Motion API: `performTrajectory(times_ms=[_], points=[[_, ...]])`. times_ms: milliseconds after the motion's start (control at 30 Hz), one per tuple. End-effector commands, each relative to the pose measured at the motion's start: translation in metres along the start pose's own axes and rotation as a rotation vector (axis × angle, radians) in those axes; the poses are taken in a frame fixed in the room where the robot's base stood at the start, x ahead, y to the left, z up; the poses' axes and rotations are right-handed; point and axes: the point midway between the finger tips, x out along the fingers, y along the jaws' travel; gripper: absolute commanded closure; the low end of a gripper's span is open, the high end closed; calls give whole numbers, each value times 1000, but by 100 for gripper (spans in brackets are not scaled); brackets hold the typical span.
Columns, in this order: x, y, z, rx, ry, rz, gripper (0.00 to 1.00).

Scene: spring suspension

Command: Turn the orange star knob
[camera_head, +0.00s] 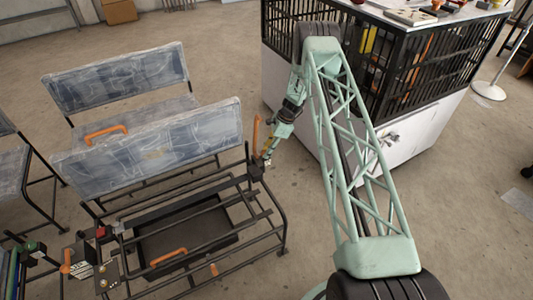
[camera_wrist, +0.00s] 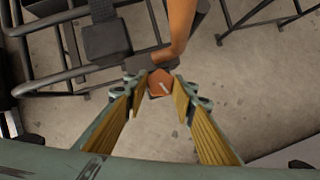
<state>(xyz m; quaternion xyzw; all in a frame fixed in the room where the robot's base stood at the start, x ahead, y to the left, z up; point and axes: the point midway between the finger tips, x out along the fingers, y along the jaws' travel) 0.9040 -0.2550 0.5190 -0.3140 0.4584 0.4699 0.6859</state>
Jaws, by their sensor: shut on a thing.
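The orange star knob (camera_wrist: 158,80) shows in the wrist view between the tips of my gripper's two yellow-padded fingers. It is a small orange-brown piece with a light mark on its face. My gripper (camera_wrist: 160,88) is shut on it, one fingertip at each side. In the head view my gripper (camera_head: 267,159) is at the right end of the spring suspension seat's frame, just below an upright orange lever (camera_head: 256,132). The knob cannot be made out there. The lever also shows in the wrist view (camera_wrist: 181,25), just beyond the knob.
The seat's blue-grey backrest (camera_head: 160,148) and black tube frame (camera_head: 262,205) lie left of my gripper. Another seat (camera_head: 120,78) stands behind. A white cabinet with a black grille (camera_head: 400,75) is at the back right. Open concrete floor lies between.

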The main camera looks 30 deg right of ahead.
Motion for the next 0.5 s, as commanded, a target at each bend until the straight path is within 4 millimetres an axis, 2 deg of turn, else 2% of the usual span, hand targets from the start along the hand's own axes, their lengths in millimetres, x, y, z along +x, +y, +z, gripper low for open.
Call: performTrajectory(times_ms=[200, 500], points=[[2, -3, 0, -128, 0, 51, 86], [1, -2, 0, -217, 0, 89, 86]])
